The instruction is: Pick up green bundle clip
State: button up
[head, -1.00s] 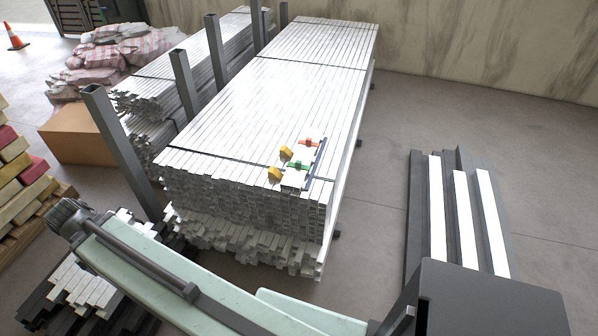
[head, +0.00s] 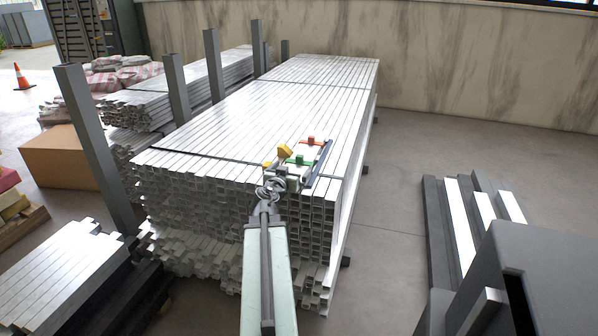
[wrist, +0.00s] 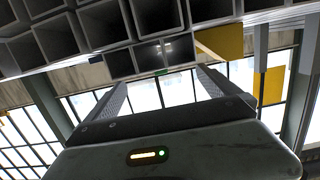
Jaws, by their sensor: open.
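The green bundle clip (head: 299,161) lies on top of the stack of square metal tubes, near its front right corner.
The tube stack (head: 290,95) has open tube ends facing me. Yellow pieces (head: 284,151) sit left of the clips, and a dark bar (head: 317,163) lies to their right. Grey posts (head: 90,140) stand along the left.

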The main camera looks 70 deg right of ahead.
aim_at(299, 161)
jog(key=d, duration=0.2)
jog(key=d+f+b, duration=0.1)
jog(key=d, duration=0.4)
jog(key=shift+w+d+f, duration=0.15)
jog(key=shift+w+d, duration=0.05)
jog(key=shift+d, duration=0.2)
jog(key=shift+a, duration=0.1)
jog(key=c, duration=1)
